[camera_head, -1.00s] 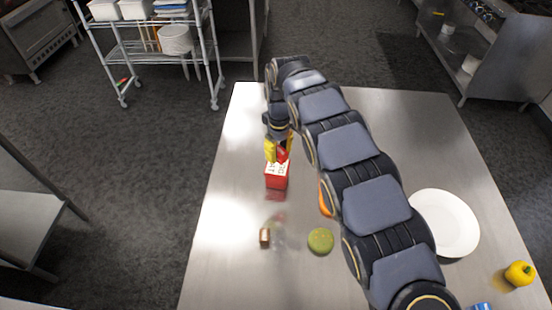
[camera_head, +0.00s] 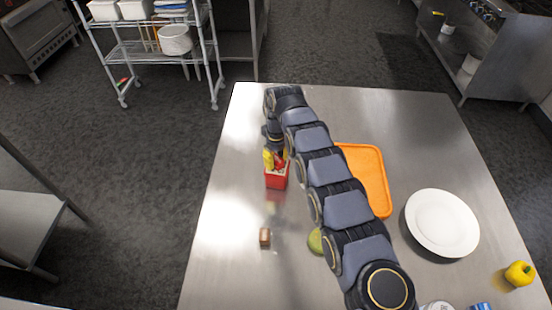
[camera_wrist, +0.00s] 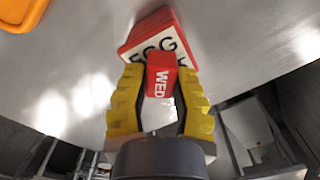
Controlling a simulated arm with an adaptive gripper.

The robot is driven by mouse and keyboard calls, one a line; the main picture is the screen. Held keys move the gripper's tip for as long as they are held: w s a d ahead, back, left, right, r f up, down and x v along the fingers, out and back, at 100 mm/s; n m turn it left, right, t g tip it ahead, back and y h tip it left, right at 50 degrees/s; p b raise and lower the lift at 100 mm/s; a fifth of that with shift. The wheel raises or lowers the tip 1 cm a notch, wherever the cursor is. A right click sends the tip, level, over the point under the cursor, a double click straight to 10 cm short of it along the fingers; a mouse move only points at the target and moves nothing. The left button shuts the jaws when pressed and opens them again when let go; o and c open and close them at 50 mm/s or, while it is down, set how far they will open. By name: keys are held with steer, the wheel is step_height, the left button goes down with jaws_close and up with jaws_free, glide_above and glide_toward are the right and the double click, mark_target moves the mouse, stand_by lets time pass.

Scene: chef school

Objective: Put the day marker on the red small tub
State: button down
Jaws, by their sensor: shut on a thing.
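The red small tub (camera_head: 277,181) stands on the steel table, left of its middle; its pale top carries black lettering. In the wrist view the tub (camera_wrist: 150,27) lies just beyond the fingertips, with "EGG" readable. My gripper (camera_wrist: 159,75), with yellow fingers, is shut on the red day marker (camera_wrist: 160,78), which reads "WED". In the head view my gripper (camera_head: 274,160) is right at the tub's top, and the marker is mostly hidden between the fingers. The marker overlaps the tub's edge in the wrist view; I cannot tell whether they touch.
An orange tray (camera_head: 367,173) lies right of the tub, partly behind my arm. A white plate (camera_head: 442,222) and yellow pepper (camera_head: 519,273) are farther right. A small brown block (camera_head: 265,237) and a partly hidden green round item (camera_head: 315,241) lie nearer. The table's left side is clear.

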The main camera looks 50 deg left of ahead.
mark_target(276, 157)
steer(key=shift+f, duration=0.15)
steer(key=c, duration=1)
jaws_free()
steer(key=shift+o, duration=0.2)
step_height(276, 157, up, 11)
steer(key=shift+a+f, duration=0.1)
steer(key=shift+f, duration=0.05)
steer(key=shift+r, duration=0.85)
